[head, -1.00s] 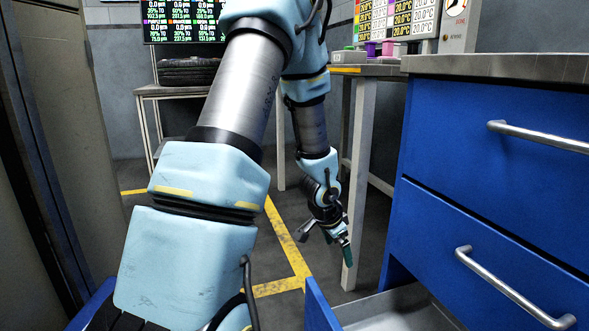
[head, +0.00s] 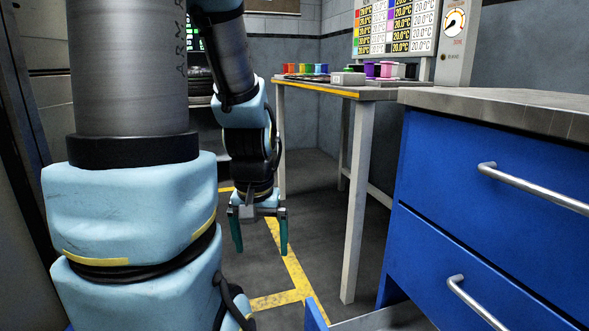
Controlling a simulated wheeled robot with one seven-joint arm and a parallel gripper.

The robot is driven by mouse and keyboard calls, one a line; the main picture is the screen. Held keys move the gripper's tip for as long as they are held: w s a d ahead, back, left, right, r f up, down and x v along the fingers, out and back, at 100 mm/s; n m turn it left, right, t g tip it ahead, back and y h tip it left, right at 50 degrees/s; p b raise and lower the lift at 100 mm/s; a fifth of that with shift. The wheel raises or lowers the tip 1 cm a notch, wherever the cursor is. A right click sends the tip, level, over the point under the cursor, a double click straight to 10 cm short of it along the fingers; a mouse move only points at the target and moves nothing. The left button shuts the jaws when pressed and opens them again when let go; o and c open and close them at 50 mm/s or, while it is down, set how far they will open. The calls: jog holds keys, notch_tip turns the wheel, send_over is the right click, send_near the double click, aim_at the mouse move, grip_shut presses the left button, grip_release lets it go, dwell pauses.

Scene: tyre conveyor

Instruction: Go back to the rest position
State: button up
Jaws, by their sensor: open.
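My gripper (head: 260,238) hangs from my arm left of centre in the head view. It points down, with its two green fingers spread apart and nothing between them. It is above the dark floor, to the left of the table leg and clear of the blue cabinet. My arm fills much of the left side and hides part of the background.
A blue drawer cabinet (head: 430,215) stands at right; a lower drawer (head: 385,321) is pulled out at the bottom. A table (head: 350,90) holds several coloured items. Yellow lines (head: 290,262) mark the floor. Bare floor lies around the gripper.

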notch_tip(320, 180, up, 32)
jog(key=p, duration=3)
jog(key=shift+r+p, duration=0.2)
jog(key=shift+p, duration=0.2)
